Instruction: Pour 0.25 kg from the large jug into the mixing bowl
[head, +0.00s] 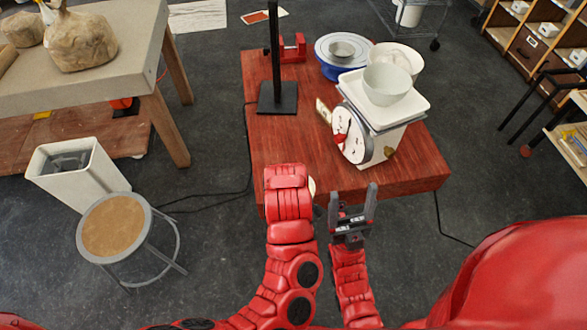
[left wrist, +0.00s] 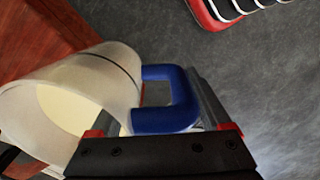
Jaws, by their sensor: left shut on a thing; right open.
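The large jug (left wrist: 75,85) shows in the left wrist view, whitish with a dark line around it, a blue handle (left wrist: 182,100) and pale cream contents. My left gripper (left wrist: 165,128) is shut on the handle. In the head view my left arm hides that gripper and nearly all of the jug; a small pale edge (head: 311,187) shows beside the arm. A pale bowl (head: 387,88), likely the mixing bowl, sits upright on the white dial scale (head: 368,125). My right gripper (head: 352,213) is open and empty near the red table's front edge, in front of the scale.
A stool (head: 113,225) stands on the floor at left.

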